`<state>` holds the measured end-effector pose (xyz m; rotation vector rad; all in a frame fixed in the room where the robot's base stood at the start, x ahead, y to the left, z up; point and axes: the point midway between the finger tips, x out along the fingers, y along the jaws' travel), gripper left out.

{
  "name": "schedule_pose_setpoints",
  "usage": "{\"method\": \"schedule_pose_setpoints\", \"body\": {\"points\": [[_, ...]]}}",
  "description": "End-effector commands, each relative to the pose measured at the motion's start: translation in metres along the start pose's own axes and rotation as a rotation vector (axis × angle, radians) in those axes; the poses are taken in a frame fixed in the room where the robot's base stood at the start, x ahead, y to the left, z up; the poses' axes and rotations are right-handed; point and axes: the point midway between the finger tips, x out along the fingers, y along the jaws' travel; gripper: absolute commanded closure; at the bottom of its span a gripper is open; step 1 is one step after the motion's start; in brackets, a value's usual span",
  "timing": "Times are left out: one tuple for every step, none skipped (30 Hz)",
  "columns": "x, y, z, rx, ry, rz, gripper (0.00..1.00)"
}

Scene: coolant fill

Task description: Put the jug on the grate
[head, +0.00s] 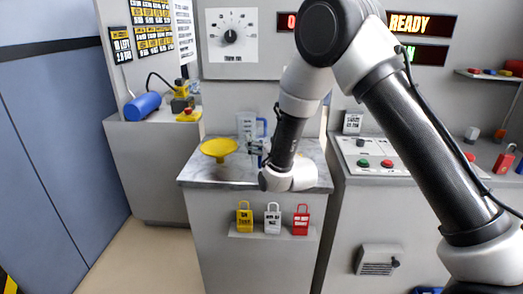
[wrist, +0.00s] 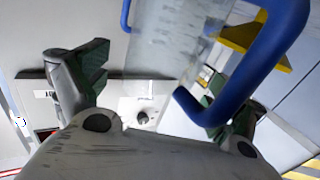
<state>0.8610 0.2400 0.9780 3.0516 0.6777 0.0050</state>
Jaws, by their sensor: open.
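The jug (head: 245,122) is a clear, see-through container with a blue handle, standing toward the back of the grey counter top. It fills the upper middle of the wrist view (wrist: 165,38), where its blue handle (wrist: 272,55) reaches down toward the right finger. My gripper (head: 257,150) is in front of the jug, partly hidden by my arm. In the wrist view my gripper (wrist: 160,92) has its fingers wide apart, with the jug and handle at or beyond them; contact cannot be told. I cannot make out a grate.
A yellow funnel (head: 219,148) stands left of my gripper on the counter (head: 205,180). Padlock-shaped tags (head: 273,218) hang on the counter's front. A button panel (head: 375,158) is to the right. A blue cylinder (head: 142,106) lies on the left cabinet. A dial (head: 231,37) is behind.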

Motion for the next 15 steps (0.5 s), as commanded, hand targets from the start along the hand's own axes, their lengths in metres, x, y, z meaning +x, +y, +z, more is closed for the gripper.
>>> {"method": "schedule_pose_setpoints", "body": {"points": [[0.0008,0.0002,0.0002,0.0,-0.001,0.0,0.05],[0.0008,0.0002,0.0002,0.0,-0.001,0.0,0.05],[0.0007,0.0002,0.0002,0.0,-0.001,0.0,0.05],[0.0006,0.0002,0.0001,0.0,-0.001,0.0,0.05],[0.0006,0.0002,0.0001,0.0,0.0,0.0,0.05],[0.0006,0.0002,0.0001,0.0,0.0,0.0,0.07],[0.0006,0.0002,0.0,0.0,0.0,0.0,0.12],[0.0005,0.0002,0.0,0.0,0.0,0.0,0.18],[0.0005,0.0002,0.0,0.0,0.0,0.0,0.25],[0.0005,0.0002,0.0,0.0,0.0,0.0,0.3],[0.0005,0.0002,0.0,0.0,0.0,0.0,0.36],[0.0005,0.0002,0.0,0.0,0.0,0.0,0.43],[0.0005,0.0002,-0.0001,0.0,0.0,0.0,0.49],[0.0004,0.0002,0.0,0.0,0.0,0.0,0.54],[0.0004,0.0002,0.0,0.0,0.0,0.0,0.57]]}}
